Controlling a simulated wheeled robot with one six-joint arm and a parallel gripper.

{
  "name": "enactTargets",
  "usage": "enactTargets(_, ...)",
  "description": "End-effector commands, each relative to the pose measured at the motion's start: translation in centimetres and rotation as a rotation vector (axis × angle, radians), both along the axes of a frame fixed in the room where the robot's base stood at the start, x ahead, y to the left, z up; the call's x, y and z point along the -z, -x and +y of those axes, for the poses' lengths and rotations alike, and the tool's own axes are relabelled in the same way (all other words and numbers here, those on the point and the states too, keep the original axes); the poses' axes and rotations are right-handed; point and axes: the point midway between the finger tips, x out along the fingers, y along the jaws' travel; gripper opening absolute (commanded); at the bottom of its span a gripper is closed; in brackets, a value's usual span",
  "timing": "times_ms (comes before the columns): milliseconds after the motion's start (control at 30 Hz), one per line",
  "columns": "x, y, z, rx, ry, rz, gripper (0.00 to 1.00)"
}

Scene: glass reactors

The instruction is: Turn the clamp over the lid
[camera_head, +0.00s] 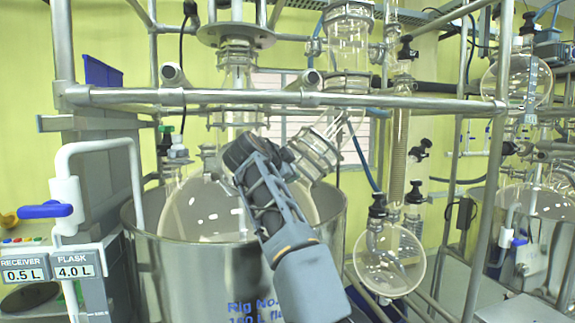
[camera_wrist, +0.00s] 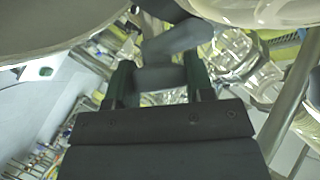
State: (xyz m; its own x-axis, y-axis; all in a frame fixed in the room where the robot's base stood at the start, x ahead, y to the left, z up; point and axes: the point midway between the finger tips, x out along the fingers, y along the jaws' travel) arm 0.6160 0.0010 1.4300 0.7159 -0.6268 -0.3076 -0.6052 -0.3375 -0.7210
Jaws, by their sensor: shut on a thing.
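My arm rises from the bottom of the head view across the front of the steel pot. My gripper (camera_wrist: 158,80) shows in the wrist view as two dark green fingers, shut on a grey bar-like part, which I take to be the clamp (camera_wrist: 170,44). The bar runs up from between the fingers and bends to the right. In the head view the fingertips and the clamp are hidden or cannot be made out behind my dark wrist. I cannot clearly make out the lid. A large round glass flask (camera_head: 188,212) sits in the pot, partly behind my arm.
The steel pot (camera_head: 190,277) surrounds the flask. A horizontal steel rail (camera_head: 400,101) crosses above my wrist. An angled glass neck (camera_head: 318,152) stands close to its right. A small round flask (camera_head: 390,262) hangs at right. A blue-handled valve (camera_head: 45,210) is at left.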

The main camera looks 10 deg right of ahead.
Motion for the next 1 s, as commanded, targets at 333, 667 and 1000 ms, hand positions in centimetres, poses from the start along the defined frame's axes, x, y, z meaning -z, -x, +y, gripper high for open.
enactTargets(333, 0.06, -0.01, -0.01, 0.008, -0.009, 0.0, 0.25)
enactTargets(667, 0.04, 0.0, 0.0, 0.008, -0.008, 0.0, 0.67)
enactTargets(1000, -0.02, 0.09, 0.12, 0.006, -0.008, -0.001, 0.74)
